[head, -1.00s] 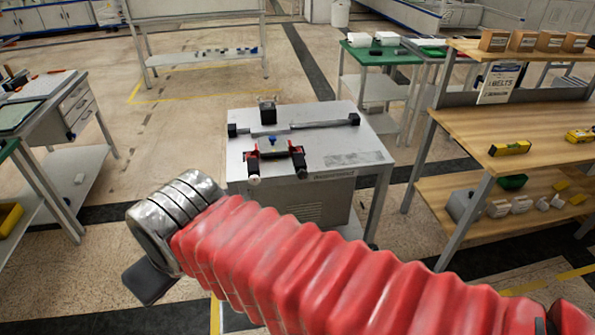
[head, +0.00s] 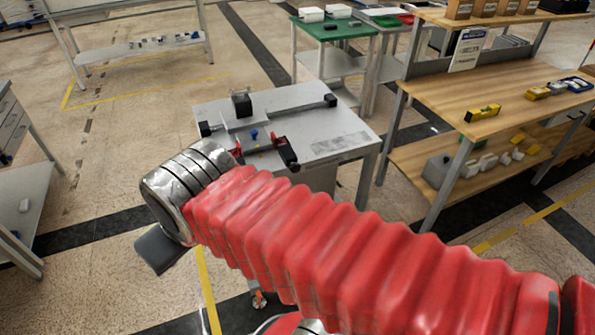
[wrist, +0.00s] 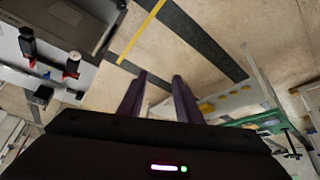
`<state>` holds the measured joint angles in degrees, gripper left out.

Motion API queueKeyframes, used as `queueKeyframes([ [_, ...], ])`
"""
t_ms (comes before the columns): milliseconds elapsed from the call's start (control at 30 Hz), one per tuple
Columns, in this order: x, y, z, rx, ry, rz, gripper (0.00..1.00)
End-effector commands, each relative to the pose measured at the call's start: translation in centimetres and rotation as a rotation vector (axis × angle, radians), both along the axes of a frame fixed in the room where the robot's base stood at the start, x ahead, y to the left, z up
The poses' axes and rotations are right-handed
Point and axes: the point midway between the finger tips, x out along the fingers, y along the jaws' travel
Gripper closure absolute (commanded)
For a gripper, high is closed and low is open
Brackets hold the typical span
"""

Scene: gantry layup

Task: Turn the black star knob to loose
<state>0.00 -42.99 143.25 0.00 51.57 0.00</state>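The grey-topped table (head: 345,150) carries a long rail (head: 280,112), black blocks (head: 241,104), red-and-black clamp parts (head: 284,151) and a small blue piece (head: 253,134). A black star knob cannot be made out for certain among these small dark parts. My gripper (wrist: 160,77) shows in the wrist view with its two dark fingers apart and nothing between them. The fingers point over open floor, and the table fixture lies to the left of them. In the head view my red-sleeved arm covers the table's near part, and my fingers cannot be made out.
A wooden shelf bench (head: 470,90) stands at the right with a yellow level (head: 482,113) on it. A green-topped table (head: 330,30) is behind. A grey bench (head: 25,195) is at the left edge. Floor between the left bench and the fixture table is clear.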

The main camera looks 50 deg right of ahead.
Motion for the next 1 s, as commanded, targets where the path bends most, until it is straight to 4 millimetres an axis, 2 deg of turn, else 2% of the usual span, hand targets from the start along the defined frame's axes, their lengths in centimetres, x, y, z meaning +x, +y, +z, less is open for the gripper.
queueKeyframes([
  [100, 0.0, 0.0, 0.0, 0.0, 0.0, 0.0, 0.68],
  [267, 0.4, -0.4, -0.1, -0.005, -0.004, -0.008, 0.57],
  [367, 1.5, -1.5, -0.4, -0.018, -0.017, -0.026, 0.5],
  [567, 5.6, -5.9, -1.5, -0.074, -0.074, -0.092, 0.48],
  [700, 8.7, -9.6, -2.6, -0.123, -0.124, -0.136, 0.48],
  [1000, 13.5, -17.7, -5.7, -0.218, -0.222, -0.199, 0.48],
])
